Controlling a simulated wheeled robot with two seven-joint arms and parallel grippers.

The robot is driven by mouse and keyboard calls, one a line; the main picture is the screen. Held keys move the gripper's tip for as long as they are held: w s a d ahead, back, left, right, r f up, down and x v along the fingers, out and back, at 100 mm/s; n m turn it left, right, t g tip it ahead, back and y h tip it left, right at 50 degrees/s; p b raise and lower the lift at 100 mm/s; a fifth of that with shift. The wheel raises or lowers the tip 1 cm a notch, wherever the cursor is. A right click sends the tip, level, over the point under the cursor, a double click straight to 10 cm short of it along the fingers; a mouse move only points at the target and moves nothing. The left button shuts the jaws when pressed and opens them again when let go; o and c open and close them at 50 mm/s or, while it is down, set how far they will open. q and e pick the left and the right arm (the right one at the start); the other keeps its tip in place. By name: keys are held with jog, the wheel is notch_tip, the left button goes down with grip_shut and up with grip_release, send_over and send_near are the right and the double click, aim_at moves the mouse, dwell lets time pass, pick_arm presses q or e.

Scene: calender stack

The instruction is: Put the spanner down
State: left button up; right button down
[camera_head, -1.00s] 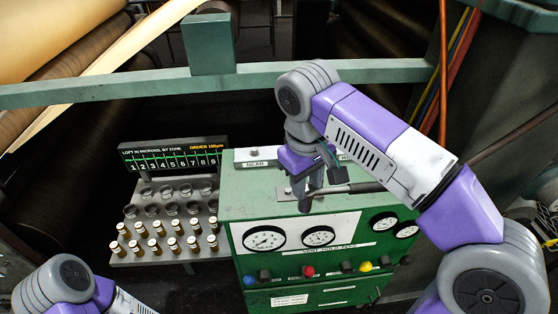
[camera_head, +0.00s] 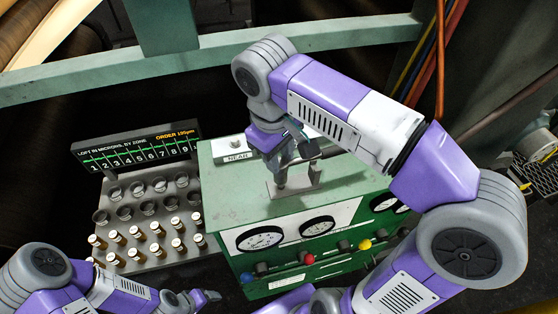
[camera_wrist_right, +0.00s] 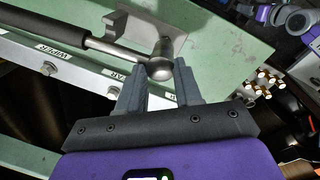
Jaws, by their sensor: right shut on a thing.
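The spanner (camera_wrist_right: 159,68) has a dark handle, a bright steel shaft and a rounded steel head. In the right wrist view its head lies between the fingertips of my right gripper (camera_wrist_right: 160,82), which is shut on it. The handle runs to the upper left. In the head view my right gripper (camera_head: 290,172) is low over the green cabinet top, beside a metal plate with a raised bracket (camera_wrist_right: 140,22). The arm hides much of the spanner there. I cannot tell whether the spanner touches the bracket. My left gripper (camera_head: 203,297) is at the bottom, small, its opening unclear.
The green cabinet (camera_head: 230,205) has gauges and coloured knobs on its front. A sloped rack (camera_head: 150,232) of bottles and cups stands left, under a black display (camera_head: 135,152). A green rail (camera_head: 100,72) crosses behind.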

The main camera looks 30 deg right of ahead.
jog(key=shift+f, duration=0.8)
jog(key=c, duration=0.8)
grip_release()
jog(key=shift+f, duration=0.1)
jog(key=shift+o, duration=0.2)
notch_tip(320, 180, up, 12)
jog(key=a+p, duration=0.1)
jog(key=p, duration=0.2)
jog(key=shift+s+a, duration=0.15)
jog(key=shift+a, duration=0.05)
